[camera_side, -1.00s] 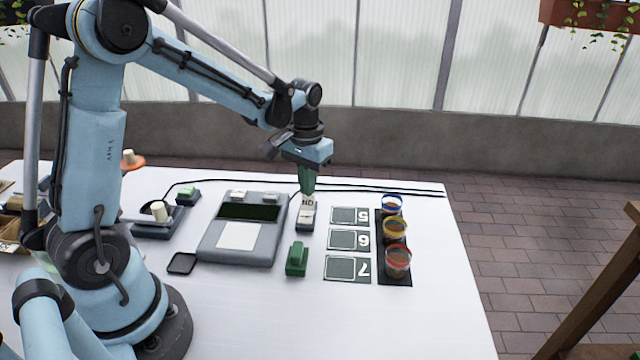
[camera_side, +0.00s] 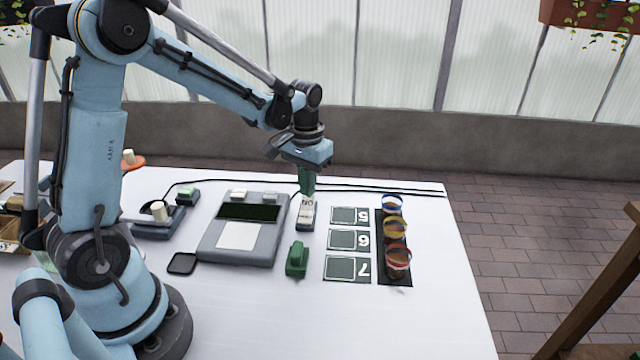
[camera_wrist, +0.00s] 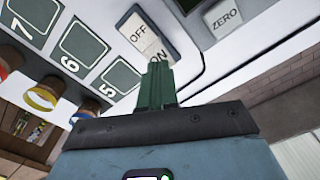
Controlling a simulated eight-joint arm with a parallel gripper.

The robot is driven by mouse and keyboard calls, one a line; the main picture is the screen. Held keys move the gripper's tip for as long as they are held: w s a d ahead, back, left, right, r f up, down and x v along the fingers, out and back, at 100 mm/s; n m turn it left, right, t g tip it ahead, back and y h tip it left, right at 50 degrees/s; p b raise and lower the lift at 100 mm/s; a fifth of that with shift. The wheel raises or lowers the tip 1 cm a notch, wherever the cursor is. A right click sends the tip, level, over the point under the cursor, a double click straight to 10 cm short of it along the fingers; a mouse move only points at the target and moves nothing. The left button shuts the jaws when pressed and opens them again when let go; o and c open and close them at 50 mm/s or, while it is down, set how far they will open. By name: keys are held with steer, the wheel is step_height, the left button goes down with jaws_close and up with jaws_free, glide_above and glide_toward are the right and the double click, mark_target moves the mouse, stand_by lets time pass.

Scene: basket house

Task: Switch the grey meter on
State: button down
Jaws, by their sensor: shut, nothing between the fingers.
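The grey meter (camera_side: 212,250) lies on the white table, with a dark green, blank-looking display and a white plate on its face. A separate rocker switch (camera_side: 306,222) stands just right of it. In the wrist view the white rocker (camera_wrist: 138,30) carries the words OFF and ON. My gripper (camera_side: 306,194) is shut and empty, pointing down over the far end of the switch. In the wrist view its green fingertips (camera_wrist: 157,66) are at the ON half and partly cover it. I cannot tell whether they press it or which way the rocker is tilted.
A green block (camera_side: 297,260) stands in front of the switch. Cards marked 5, 6 and 7 (camera_side: 347,268) and banded cups (camera_side: 394,229) are to the right. A ZERO button (camera_wrist: 222,16) is near the switch in the wrist view. Black cables run behind.

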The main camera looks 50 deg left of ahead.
mark_target(308, 202)
steer(key=shift+f, duration=1.05)
stand_by(0.5)
steer(key=shift+r, duration=3.5)
steer(key=s+d+r+m+t, duration=0.3)
steer(key=s+d+t, duration=0.4)
steer(key=s, duration=0.3)
steer(key=shift+s+d+r, duration=0.2)
steer(key=shift+d+r, duration=0.35)
